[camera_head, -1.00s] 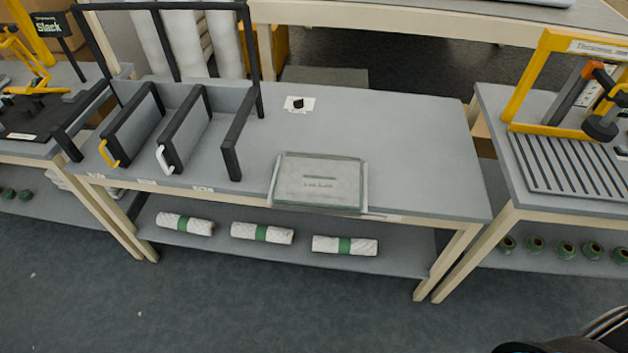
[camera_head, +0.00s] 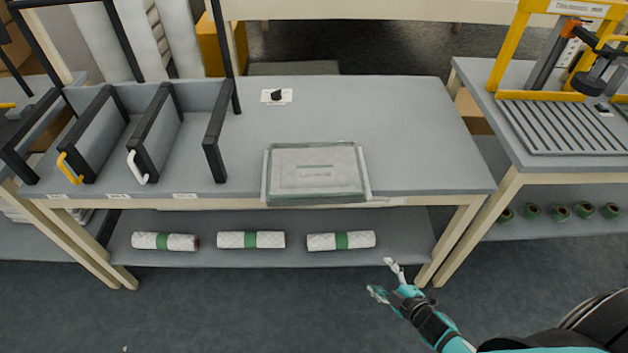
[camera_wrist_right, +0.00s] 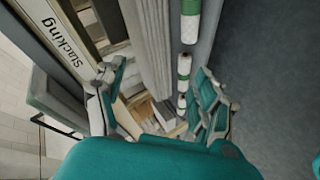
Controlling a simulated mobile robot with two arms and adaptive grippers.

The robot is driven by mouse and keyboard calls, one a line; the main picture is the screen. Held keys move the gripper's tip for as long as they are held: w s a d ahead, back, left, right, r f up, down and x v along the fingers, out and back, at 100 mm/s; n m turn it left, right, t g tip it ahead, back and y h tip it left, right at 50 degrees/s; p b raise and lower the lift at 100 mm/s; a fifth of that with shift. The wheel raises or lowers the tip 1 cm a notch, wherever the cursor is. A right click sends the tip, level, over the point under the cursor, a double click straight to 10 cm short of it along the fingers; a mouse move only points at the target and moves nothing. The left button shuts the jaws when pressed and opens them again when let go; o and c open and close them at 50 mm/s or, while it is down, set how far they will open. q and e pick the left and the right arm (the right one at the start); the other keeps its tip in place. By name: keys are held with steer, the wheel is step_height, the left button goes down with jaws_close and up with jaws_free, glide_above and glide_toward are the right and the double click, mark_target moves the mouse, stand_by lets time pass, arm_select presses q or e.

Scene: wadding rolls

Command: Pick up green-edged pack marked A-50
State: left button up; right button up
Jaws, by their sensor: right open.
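The green-edged pack (camera_head: 315,172) is a flat, pale, clear-wrapped block lying on the front edge of the middle table, slightly overhanging it. Its printed mark is too small to read. My right gripper (camera_head: 381,277) is open and empty, in front of the table, below and to the right of the pack, apart from it. The right wrist view shows its two spread finger sets (camera_wrist_right: 158,95) with nothing between them; I cannot make out the pack there. My left gripper is not in view.
The grey table (camera_head: 400,130) is clear right of the pack. Black-framed dividers (camera_head: 150,135) stand on its left. Three white rolls with green bands (camera_head: 250,240) lie on the lower shelf. A right-hand table holds a yellow-framed device (camera_head: 510,45). A small black knob (camera_head: 277,95) sits behind the pack.

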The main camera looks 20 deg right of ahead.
steer(key=w+a+r+n+t+y+b, duration=0.25)
steer(key=w+r+n, duration=0.3)
steer(key=r, duration=0.35)
steer(key=n+t+y+b, duration=0.1)
steer(key=n+y+b, duration=0.1)
steer(key=n+y, duration=0.25)
glide_toward(317, 200)
steer(key=shift+n, duration=0.5)
steer(key=b+x, duration=0.1)
steer(key=x, duration=0.5)
steer(key=shift+w+d, duration=0.1)
steer(key=shift+w, duration=0.15)
steer(key=x, duration=0.3)
steer(key=b+x, duration=0.1)
steer(key=x, duration=0.1)
steer(key=shift+w+a+f, duration=0.2)
steer(key=shift+a+f, duration=0.05)
steer(key=shift+a, duration=0.1)
steer(key=c, duration=1.3)
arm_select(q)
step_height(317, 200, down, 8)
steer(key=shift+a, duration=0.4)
arm_select(e)
steer(key=shift+r, duration=0.1)
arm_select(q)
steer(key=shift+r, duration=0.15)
arm_select(e)
steer(key=shift+r, duration=0.1)
